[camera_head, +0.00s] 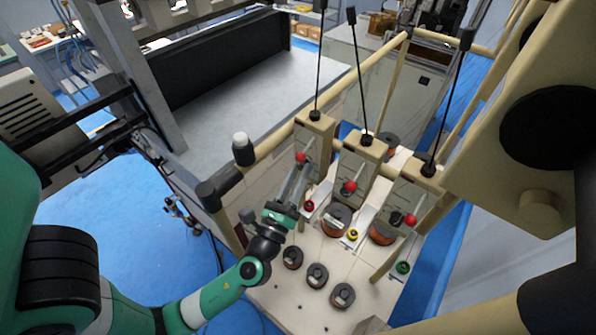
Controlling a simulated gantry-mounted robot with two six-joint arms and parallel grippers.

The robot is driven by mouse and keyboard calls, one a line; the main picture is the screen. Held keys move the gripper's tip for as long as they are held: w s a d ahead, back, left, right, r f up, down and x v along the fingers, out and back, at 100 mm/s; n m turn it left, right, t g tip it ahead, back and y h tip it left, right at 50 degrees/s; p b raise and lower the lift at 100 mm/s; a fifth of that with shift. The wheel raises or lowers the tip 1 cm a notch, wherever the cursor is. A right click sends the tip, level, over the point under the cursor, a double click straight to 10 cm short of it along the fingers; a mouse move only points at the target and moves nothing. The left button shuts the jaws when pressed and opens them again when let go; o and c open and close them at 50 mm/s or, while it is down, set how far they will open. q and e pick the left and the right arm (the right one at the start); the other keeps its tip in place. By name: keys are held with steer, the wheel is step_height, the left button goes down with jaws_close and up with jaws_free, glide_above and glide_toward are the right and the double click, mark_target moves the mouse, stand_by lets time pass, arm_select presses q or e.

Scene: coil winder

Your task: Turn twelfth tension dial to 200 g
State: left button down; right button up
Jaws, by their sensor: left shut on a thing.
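Several beige tensioner units stand in a slanting row on the rail, each with a thin black rod and a red ball. The left one (316,128) has its red ball (301,157) beside my left gripper (301,170). The gripper reaches up from the green arm and its narrow fingers are shut at the front of this unit. They appear to close on its tension dial, which the fingers hide. The middle unit (362,150) and the right unit (416,182) stand free of the gripper. No dial scale or number is readable. My right gripper is not in view.
Copper wire spools (337,219) and several smaller dark spools (293,257) stand on the pale board (275,300) below the tensioners. Small red, yellow and green spools sit between. A beige rail (272,143) with a white-capped post (242,148) runs close left of the gripper.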

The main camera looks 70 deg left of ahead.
arm_select(q)
steer(key=shift+d+n+g+y, duration=0.15)
steer(key=shift+n+g, duration=0.3)
steer(key=shift+n, duration=0.6)
steer(key=shift+a+n+g+y, duration=0.15)
steer(key=shift+n+g, duration=0.3)
steer(key=shift+n, duration=0.6)
steer(key=shift+p, duration=0.3)
steer(key=c, duration=0.6)
jaws_free()
steer(key=shift+o, duration=0.2)
steer(key=shift+d, duration=0.1)
